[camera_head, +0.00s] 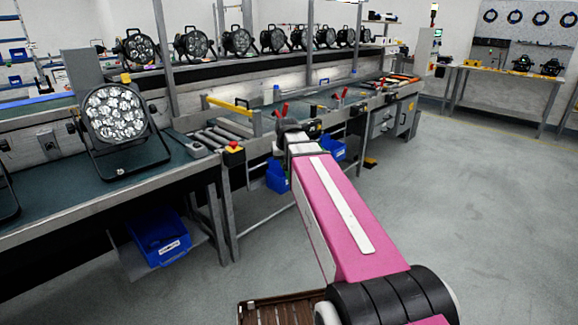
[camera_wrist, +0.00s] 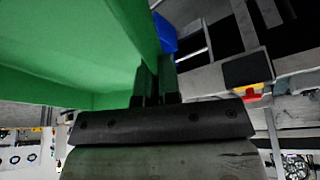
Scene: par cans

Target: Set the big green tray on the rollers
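The big green tray (camera_wrist: 70,50) fills the upper left of the wrist view, very close to the camera. My gripper (camera_wrist: 156,82) has its two dark fingers close together at the tray's wall, which runs down between them, so it looks shut on that wall. In the head view the end of my arm, with my gripper (camera_head: 287,128), is by the front of the bench, and no green tray shows there. The rollers (camera_head: 213,138) are grey bars set in the bench, left of my arm's end.
A red and yellow button (camera_head: 234,148) stands at the front corner by the rollers. A yellow handle bar (camera_head: 229,106) crosses above them. A round lamp (camera_head: 117,113) stands on the left bench. A blue bin (camera_head: 160,235) sits below. The floor at right is open.

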